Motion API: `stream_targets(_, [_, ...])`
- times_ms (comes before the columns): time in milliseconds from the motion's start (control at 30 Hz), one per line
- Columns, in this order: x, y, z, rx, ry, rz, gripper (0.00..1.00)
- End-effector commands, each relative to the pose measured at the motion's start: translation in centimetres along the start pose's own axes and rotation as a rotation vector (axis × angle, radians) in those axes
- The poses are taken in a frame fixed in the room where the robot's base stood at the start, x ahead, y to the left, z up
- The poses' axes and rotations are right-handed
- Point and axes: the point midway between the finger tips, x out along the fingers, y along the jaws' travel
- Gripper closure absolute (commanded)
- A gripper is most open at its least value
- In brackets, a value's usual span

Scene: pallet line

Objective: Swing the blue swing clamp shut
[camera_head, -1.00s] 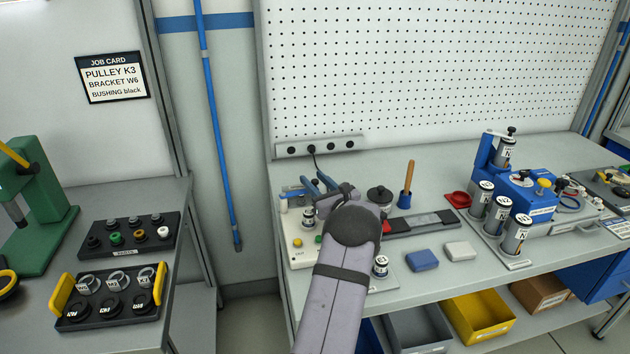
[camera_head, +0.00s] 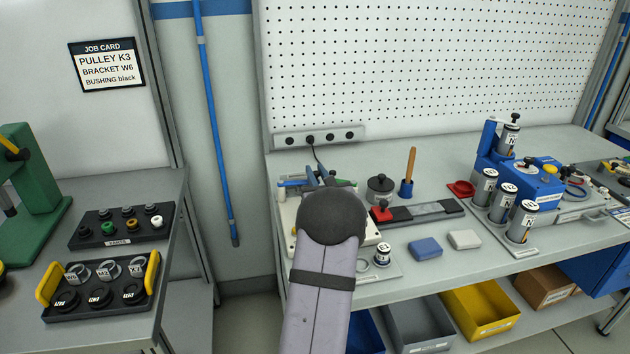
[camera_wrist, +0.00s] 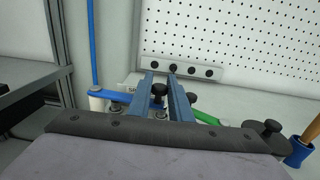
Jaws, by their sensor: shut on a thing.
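The blue swing clamp (camera_wrist: 122,96) shows in the wrist view as a flat blue arm running from a white post (camera_wrist: 97,102) at left to my fingers. It also shows in the head view (camera_head: 291,183), at the back of a pale fixture base (camera_head: 286,215). My gripper (camera_wrist: 160,82) is shut on the clamp, with a black knob (camera_wrist: 159,90) between its two blue-grey fingers. In the head view my gripper (camera_head: 320,177) is mostly hidden behind my own wrist, which also covers much of the fixture. Whether a part lies under the clamp arm is hidden.
A green bar (camera_wrist: 207,118) and a black knobbed lid (camera_wrist: 268,133) are right of my fingers. The lidded pot (camera_head: 380,188), a red-knobbed black rail (camera_head: 420,211) and a wooden-handled tool in a blue cup (camera_head: 407,188) stand close right. A power strip (camera_head: 318,137) is behind.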

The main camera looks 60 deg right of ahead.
Motion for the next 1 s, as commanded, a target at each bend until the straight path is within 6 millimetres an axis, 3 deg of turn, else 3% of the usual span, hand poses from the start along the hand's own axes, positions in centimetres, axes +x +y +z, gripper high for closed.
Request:
stream_targets(300, [-1.4,0.4,0.1,-0.003,-0.01,-0.133,1.0])
stream_targets(667, [-1.5,0.4,0.3,-0.001,-0.006,-0.147,1.0])
stream_targets(700, [-1.5,0.4,0.3,-0.001,-0.006,-0.147,0.8])
stream_targets(767, [-1.5,0.4,0.3,-0.001,-0.005,-0.147,0.65])
stream_targets(1000, [-1.6,0.3,0.1,0.0,-0.002,-0.148,0.65])
